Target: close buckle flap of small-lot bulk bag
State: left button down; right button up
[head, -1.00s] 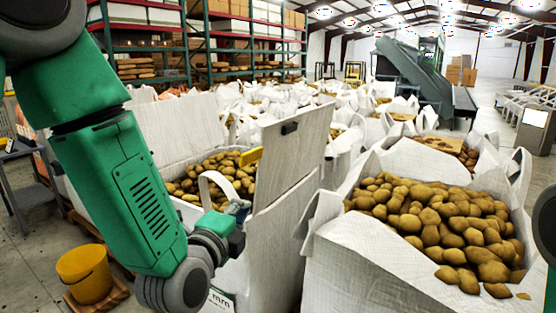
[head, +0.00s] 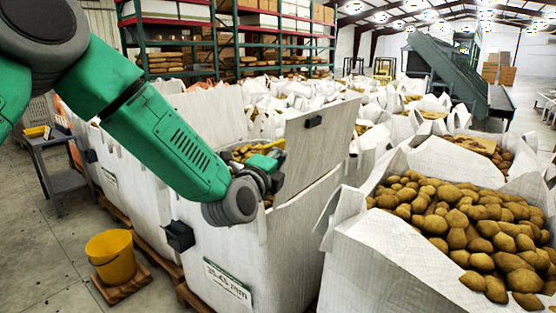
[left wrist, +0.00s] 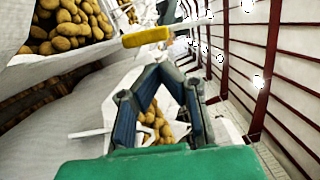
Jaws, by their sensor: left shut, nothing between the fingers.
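The small-lot bulk bag (head: 285,245) is a pale box-shaped bag of potatoes with a size label (head: 228,281) on its front. Its flap (head: 325,147) stands up at the right side, with a black buckle part (head: 314,121) near its top. A yellow grip (head: 268,144) is by the flap's left edge and also shows in the left wrist view (left wrist: 145,37). A black buckle box (head: 179,236) sits on the bag's front left. My left gripper (head: 275,158) is over the bag opening, close below the yellow grip; in the wrist view its fingertips (left wrist: 160,68) meet, empty.
A larger open bag of potatoes (head: 385,265) stands close on the right. More bags fill the back. Racks (head: 225,45) and a conveyor (head: 447,70) are behind.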

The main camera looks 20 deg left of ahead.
aim_at(263, 152)
pick_arm(q)
jog(key=shift+w+a+r+n+p, duration=0.15)
jog(key=shift+a+p, duration=0.1)
jog(key=shift+a, duration=0.25)
jog(key=shift+w+a+r+n+p, duration=0.15)
jog(key=shift+a+p, duration=0.1)
jog(key=shift+a, duration=0.25)
jog(key=shift+w+a+n+p, duration=0.2)
jog(key=shift+a+n+p, duration=0.25)
jog(key=shift+a, duration=0.8)
jog(key=w+a+f+n+g+p, duration=0.1)
jog(key=w+a+n, duration=0.1)
jog(key=a, duration=0.4)
jog(key=w+a+f+n+p, duration=0.1)
jog(key=w+a+n+p, duration=0.1)
jog(key=a, duration=0.5)
jog(key=shift+w+f+n+g, duration=0.15)
jog(key=shift+w+n+g, duration=0.3)
jog(key=shift+n, duration=0.5)
pick_arm(e)
jog(key=r, duration=0.3)
jog(key=a+r, duration=0.1)
jog(key=r, duration=0.1)
jog(key=shift+r, duration=0.25)
jog(key=shift+d, duration=0.15)
pick_arm(q)
jog(key=shift+a+f, duration=0.1)
jog(key=shift+a, duration=0.15)
pick_arm(e)
jog(key=shift+a, duration=0.2)
